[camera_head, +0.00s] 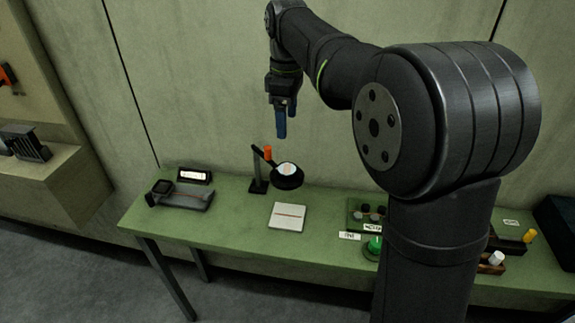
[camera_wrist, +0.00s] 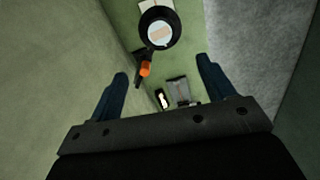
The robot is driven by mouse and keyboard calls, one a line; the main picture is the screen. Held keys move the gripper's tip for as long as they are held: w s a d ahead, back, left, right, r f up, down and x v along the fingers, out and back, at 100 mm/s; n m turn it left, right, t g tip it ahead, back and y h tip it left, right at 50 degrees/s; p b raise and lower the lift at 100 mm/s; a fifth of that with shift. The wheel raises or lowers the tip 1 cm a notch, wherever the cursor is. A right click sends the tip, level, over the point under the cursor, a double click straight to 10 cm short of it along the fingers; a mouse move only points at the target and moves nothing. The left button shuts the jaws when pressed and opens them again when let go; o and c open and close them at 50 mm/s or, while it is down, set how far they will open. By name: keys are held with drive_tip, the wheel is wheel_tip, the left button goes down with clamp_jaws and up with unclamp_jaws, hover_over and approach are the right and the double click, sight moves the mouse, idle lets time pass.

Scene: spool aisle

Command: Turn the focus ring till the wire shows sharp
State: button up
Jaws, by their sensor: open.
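A magnifier stands on the green table, with a black-rimmed round lens (camera_head: 287,178) on a dark stand (camera_head: 257,172). An orange knob (camera_head: 268,153) sits on its arm; I cannot tell whether this or the black rim is the focus ring. A pale orange blurred patch shows in the lens, with no sharp line. A white card (camera_head: 289,223) with a thin reddish wire lies in front. My gripper (camera_head: 281,136) is open and empty, above the magnifier. In the wrist view, the lens (camera_wrist: 160,33) and knob (camera_wrist: 145,69) lie beyond my open fingers (camera_wrist: 162,67).
A small lit display (camera_head: 194,175) and a grey device (camera_head: 182,198) are at the table's left. A green button (camera_head: 373,246) and a tray of dark knobs (camera_head: 357,215) stand right of the card. The wall is close behind. The table between device and card is clear.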

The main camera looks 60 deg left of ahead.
sight(287, 169)
wheel_tip(287, 169, down, 15)
drive_tip(key=shift+r, duration=0.15)
drive_tip(key=c, duration=1)
drive_tip(key=shift+o, duration=0.2)
drive_tip(key=shift+m, duration=2.2)
drive_tip(key=o, duration=1)
drive_tip(key=shift+c, duration=0.2)
wheel_tip(287, 169, up, 18)
drive_tip(key=shift+f, duration=0.25)
drive_tip(key=shift+f, duration=0.15)
